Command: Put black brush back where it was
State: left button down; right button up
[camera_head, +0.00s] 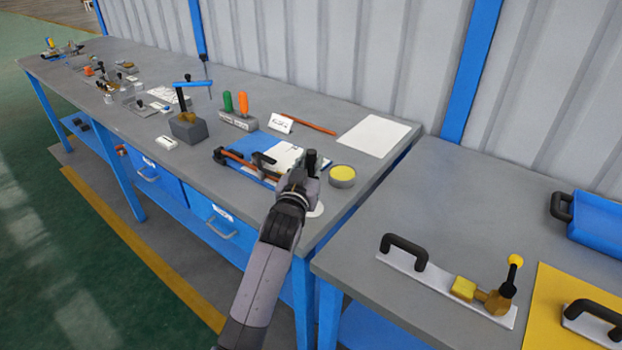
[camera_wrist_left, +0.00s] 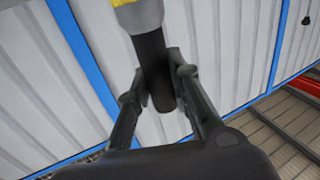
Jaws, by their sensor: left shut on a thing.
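My left gripper (camera_head: 303,176) is over the near right end of the long grey bench. It is shut on the black brush (camera_head: 311,160). In the left wrist view the fingers (camera_wrist_left: 160,98) close around the brush's black cylindrical handle (camera_wrist_left: 156,70). A grey collar and a yellow part show at the handle's far end, cut off by the top edge. In the head view the arm and gripper hide most of the brush. My right gripper is not in view.
A round tin with a yellow top (camera_head: 342,172) stands just right of the gripper. A blue board with papers (camera_head: 262,146) and a clamp lies to its left. A white round piece (camera_head: 316,210) lies under the gripper. A white sheet (camera_head: 373,135) lies behind.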

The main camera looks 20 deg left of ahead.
pick_arm(q)
jog(key=shift+f, duration=2.3)
jog(key=shift+f, duration=0.15)
jog(key=c, duration=1.5)
grip_release()
jog(key=shift+o, duration=0.2)
jog(key=shift+s, duration=0.1)
jog(key=s, duration=1.2)
jog(key=shift+d+r+b, duration=0.2)
jog(key=shift+d+b, duration=0.1)
jog(key=shift+b, duration=0.15)
jog(key=shift+w, duration=0.1)
